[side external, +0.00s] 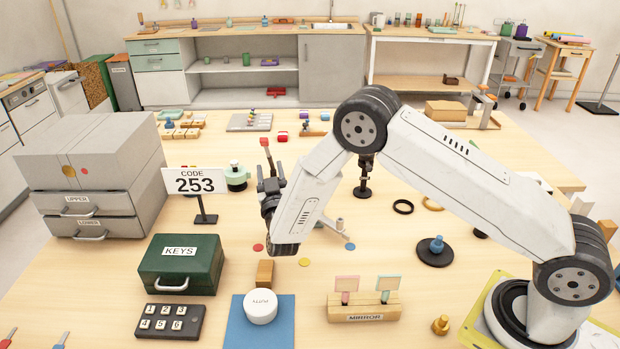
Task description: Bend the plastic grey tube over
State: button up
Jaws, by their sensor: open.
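A small light grey piece (338,224), which may be the plastic grey tube, shows just right of my forearm in the middle of the table. It looks short and slanted; part of it may be hidden behind the arm, and I cannot tell its full shape. My gripper (270,185) is left of it, beyond my wrist, with its dark fingers pointing away from the camera. It is open. A red-tipped dark stick (265,145) shows just past the fingers; I cannot tell whether it touches them.
A CODE 253 sign (195,182) stands left of my gripper, near the grey drawer cabinet (95,205). Flat coloured discs (304,262) lie nearby.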

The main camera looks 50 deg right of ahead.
aim_at(266, 150)
jog(key=shift+x, duration=3.6)
grip_shut()
